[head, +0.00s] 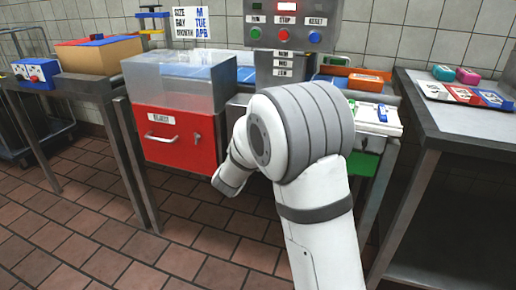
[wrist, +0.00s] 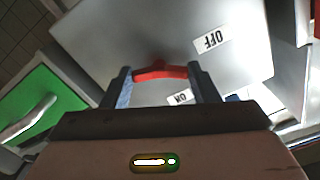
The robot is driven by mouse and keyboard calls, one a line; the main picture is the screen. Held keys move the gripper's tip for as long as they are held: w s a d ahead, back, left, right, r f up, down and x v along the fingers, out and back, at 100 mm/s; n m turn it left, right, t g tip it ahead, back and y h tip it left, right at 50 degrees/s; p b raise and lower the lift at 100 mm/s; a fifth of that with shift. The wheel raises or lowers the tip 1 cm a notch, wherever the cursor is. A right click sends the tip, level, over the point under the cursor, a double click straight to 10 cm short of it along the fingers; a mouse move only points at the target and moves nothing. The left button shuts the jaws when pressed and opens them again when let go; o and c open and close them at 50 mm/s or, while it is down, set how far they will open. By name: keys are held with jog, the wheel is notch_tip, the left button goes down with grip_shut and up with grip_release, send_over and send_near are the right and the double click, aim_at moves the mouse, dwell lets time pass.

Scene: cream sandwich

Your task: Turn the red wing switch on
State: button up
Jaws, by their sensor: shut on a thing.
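The red wing switch (wrist: 160,73) sits on a grey panel (wrist: 130,35) in the wrist view. My gripper (wrist: 159,71) is shut on it, with one dark finger at each end of the red wing. The wing lies crosswise between the fingers. An OFF label (wrist: 212,39) is above and right of the switch, and an ON label (wrist: 179,98) is below it, close to the right finger. Both labels appear upside down. I cannot tell which setting the switch is at. In the head view my arm hides the switch and the gripper.
A green panel with a pale handle (wrist: 32,120) is at left in the wrist view. In the head view, a red REJECT drawer (head: 165,153) is left of my arm, under a clear bin (head: 150,85). A button console (head: 287,37) stands behind. A steel table (head: 440,125) is at right.

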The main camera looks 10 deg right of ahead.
jog(key=shift+m+b, duration=4.3)
jog(key=shift+m, duration=2.1)
jog(key=o, duration=1)
